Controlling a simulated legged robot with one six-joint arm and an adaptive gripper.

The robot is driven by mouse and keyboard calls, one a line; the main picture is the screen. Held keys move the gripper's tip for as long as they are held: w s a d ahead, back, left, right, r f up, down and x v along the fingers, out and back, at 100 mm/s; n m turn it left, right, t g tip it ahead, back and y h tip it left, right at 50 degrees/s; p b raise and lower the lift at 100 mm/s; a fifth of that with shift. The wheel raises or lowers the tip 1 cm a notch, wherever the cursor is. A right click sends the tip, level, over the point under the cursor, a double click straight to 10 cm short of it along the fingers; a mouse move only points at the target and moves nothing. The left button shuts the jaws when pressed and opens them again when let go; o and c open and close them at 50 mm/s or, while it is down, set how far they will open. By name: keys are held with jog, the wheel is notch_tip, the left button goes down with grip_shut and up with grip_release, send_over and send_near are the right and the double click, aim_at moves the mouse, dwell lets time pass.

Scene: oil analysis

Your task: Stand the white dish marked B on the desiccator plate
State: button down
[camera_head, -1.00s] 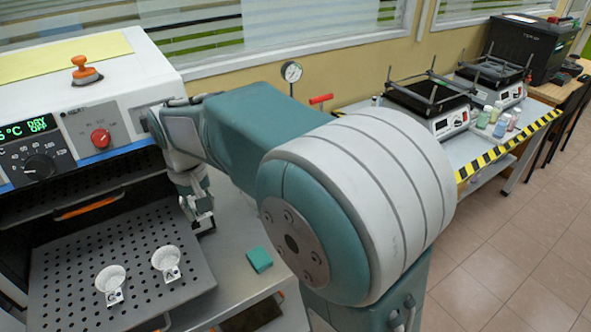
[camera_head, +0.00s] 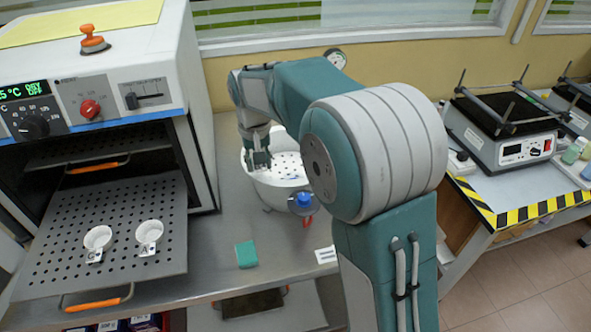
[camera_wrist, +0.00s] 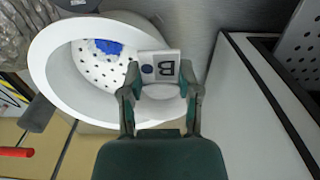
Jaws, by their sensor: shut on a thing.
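The white dish marked B (camera_wrist: 160,91) is between my fingertips in the wrist view, its square tag with a dark B (camera_wrist: 166,68) and a dark dot turned to the camera. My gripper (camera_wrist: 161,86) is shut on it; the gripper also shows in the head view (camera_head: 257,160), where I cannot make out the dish. The desiccator (camera_head: 269,188) is an open white bowl on the bench, with a white perforated plate (camera_head: 287,166) inside. It also shows in the wrist view (camera_wrist: 52,79). The dish appears over the plate's near side; its height above it is unclear.
The open oven (camera_head: 200,125) stands left, with two white tagged dishes (camera_head: 98,238) (camera_head: 150,232) on its pulled-out perforated tray (camera_head: 75,262). A blue knob (camera_head: 303,199) is on the desiccator's front.

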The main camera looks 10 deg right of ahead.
jog(key=w+d+f, duration=0.2)
jog(key=d, duration=0.1)
jog(key=w+d+f, duration=0.5)
jog(key=w+d, duration=0.1)
jog(key=shift+f, duration=0.2)
jog(key=shift+w+a+f, duration=0.3)
jog(key=shift+a+f, duration=0.1)
jog(key=shift+f, duration=0.05)
jog(key=shift+w+f, duration=0.15)
jog(key=shift+f, duration=0.2)
notch_tip(320, 180, down, 3)
jog(key=shift+r, duration=0.2)
jog(key=shift+d+f, duration=0.25)
jog(key=shift+d, duration=0.3)
